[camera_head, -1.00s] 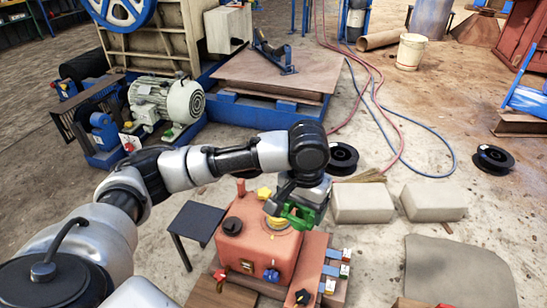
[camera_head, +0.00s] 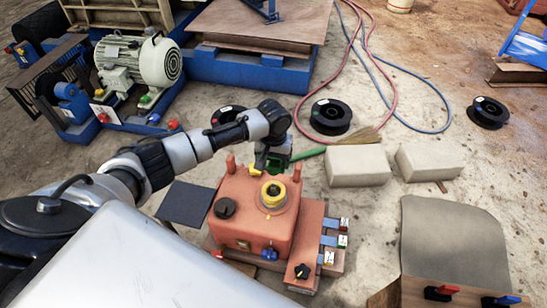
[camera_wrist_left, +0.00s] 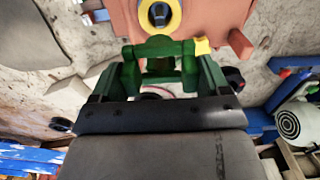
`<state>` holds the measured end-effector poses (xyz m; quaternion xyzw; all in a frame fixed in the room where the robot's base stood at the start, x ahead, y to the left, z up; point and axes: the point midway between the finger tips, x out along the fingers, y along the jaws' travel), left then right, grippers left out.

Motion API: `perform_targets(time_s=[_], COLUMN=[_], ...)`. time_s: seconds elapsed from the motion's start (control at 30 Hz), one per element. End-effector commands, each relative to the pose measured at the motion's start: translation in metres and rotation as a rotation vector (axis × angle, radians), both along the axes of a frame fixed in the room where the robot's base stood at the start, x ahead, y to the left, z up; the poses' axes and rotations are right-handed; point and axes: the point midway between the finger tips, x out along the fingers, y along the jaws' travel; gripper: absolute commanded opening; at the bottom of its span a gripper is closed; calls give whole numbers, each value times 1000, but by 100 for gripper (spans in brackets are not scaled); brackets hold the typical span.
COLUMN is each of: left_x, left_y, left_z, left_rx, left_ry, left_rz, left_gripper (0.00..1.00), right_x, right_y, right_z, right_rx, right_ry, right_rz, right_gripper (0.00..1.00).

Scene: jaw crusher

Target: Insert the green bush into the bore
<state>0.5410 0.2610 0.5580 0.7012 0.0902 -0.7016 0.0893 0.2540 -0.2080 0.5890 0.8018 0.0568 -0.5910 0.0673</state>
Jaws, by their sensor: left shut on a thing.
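My left gripper (camera_head: 273,163) is behind the yellow-ringed bore (camera_head: 273,194) on top of the orange-red housing (camera_head: 240,215). In the left wrist view, its green fingers are shut on a green piece that looks like the green bush (camera_wrist_left: 163,48). Fingers and bush share a colour, so their boundary is hard to see. The bush is apart from the ring, which shows at the top of the wrist view with a dark centre (camera_wrist_left: 159,14). The bush is mostly hidden in the head view. My right gripper is not in view.
A yellow knob (camera_head: 255,171) and red posts stand near the gripper on the housing. Pale blocks (camera_head: 358,166) and black spools (camera_head: 331,117) lie on the floor beyond.

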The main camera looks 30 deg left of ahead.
Motion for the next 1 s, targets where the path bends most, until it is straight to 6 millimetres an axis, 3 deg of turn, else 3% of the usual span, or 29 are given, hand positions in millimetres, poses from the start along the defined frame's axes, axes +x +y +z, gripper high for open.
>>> perform_targets(time_s=[0.2,0.63,1.0], left_x=[0,-1,-1], left_y=[0,-1,-1], left_z=[2,2,-34], left_rx=[-1,0,-1], left_ry=[-1,1,1], left_rz=[0,0,0], left_gripper=[45,45,45], right_x=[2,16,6], right_y=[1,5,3], right_z=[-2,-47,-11], right_rx=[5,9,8], right_ry=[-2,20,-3], right_rz=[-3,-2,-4], right_gripper=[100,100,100])
